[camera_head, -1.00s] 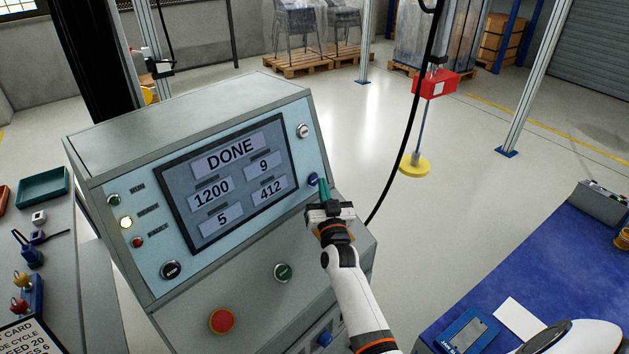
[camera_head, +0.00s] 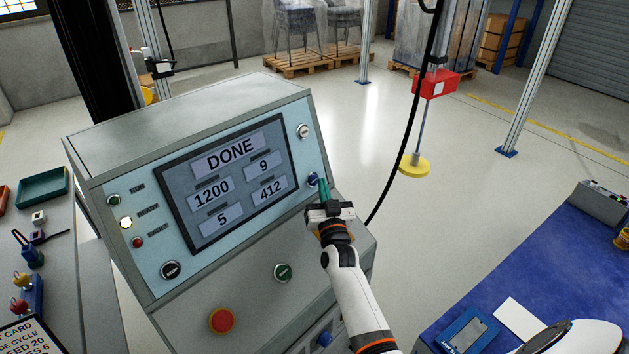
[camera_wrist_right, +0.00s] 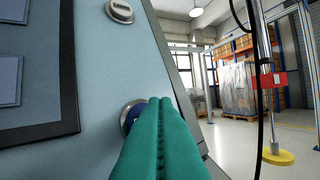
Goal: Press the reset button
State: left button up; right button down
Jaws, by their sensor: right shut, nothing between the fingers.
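The control panel (camera_head: 290,112) has a tilted pale blue face with a grey screen (camera_head: 228,180) reading DONE, 1200, 9, 5 and 412. A blue button (camera_head: 313,179) sits at the right of the face; its label is not readable. My right gripper (camera_head: 324,191) is shut and empty, with its green fingertips right at this button. In the right wrist view the green fingers (camera_wrist_right: 160,130) cover most of the blue button (camera_wrist_right: 131,116), leaving its left edge and metal ring visible. I cannot tell whether the tips touch or press it. My left gripper is not in view.
A keyed round switch (camera_head: 303,131) is above the blue button. A black cable hangs right of the panel. A blue-topped bench (camera_head: 540,265) stands at right.

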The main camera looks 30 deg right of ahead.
jog(key=shift+w, duration=0.15)
jog(key=shift+w+a+f, duration=0.1)
jog(key=shift+w+a, duration=0.05)
jog(key=shift+w, duration=0.1)
jog(key=shift+w+a+f+b, duration=0.1)
jog(key=shift+w+b, duration=0.2)
jog(key=shift+b, duration=0.15)
dwell(0.7)
dwell(0.5)
jog(key=shift+s+d+r+p, duration=0.2)
jog(key=shift+s+d+p, duration=0.05)
jog(key=shift+s+p, duration=0.45)
